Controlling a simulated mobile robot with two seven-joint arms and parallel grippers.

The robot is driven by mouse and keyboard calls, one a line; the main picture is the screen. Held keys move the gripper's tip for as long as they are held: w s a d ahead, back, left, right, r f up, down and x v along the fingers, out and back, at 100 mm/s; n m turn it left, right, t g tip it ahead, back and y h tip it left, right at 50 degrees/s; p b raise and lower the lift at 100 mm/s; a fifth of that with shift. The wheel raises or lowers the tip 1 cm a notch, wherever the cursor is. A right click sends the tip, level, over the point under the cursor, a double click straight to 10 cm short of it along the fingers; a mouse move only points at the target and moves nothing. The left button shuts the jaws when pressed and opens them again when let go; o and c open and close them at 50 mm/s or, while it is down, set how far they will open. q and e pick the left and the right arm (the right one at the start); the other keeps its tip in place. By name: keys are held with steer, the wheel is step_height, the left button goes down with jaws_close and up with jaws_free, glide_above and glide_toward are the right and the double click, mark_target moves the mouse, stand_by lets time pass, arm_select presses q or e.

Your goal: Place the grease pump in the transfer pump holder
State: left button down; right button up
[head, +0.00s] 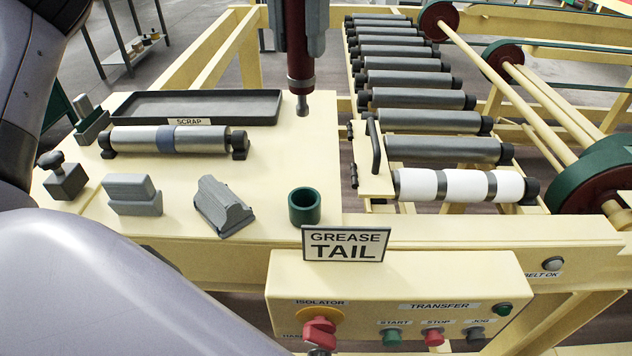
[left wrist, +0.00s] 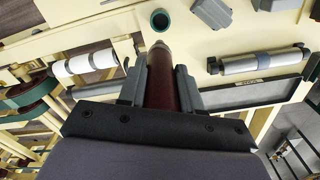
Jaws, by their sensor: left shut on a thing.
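The grease pump (head: 297,62) is a dark red cylinder with a grey collar and a narrow grey nozzle pointing down. My left gripper (head: 302,40) is shut around its body and holds it upright above the table's back right part. The left wrist view shows the pump (left wrist: 163,85) between the two grey fingers (left wrist: 160,92). The transfer pump holder appears to be the green, open-topped cup (head: 305,206) at the table's front right, behind the GREASE TAIL sign. It looks empty. The pump is apart from it, farther back. It also shows in the left wrist view (left wrist: 160,20). My right gripper is not visible.
A dark scrap tray (head: 262,118) lies at the back. A roller (head: 135,139) on supports, grey blocks (head: 222,205) (head: 133,194) and a knobbed block (head: 63,177) stand left of the cup. A black handle (head: 374,147) and conveyor rollers (head: 440,150) are to the right.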

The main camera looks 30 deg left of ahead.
mark_target(300, 92)
arm_select(q)
step_height(300, 92, down, 20)
steer(key=b, duration=0.6)
steer(key=shift+r+b, duration=0.15)
steer(key=shift+b, duration=0.15)
steer(key=shift+s, duration=0.1)
steer(key=c, duration=0.8)
jaws_free()
step_height(300, 92, up, 12)
steer(key=p, duration=0.4)
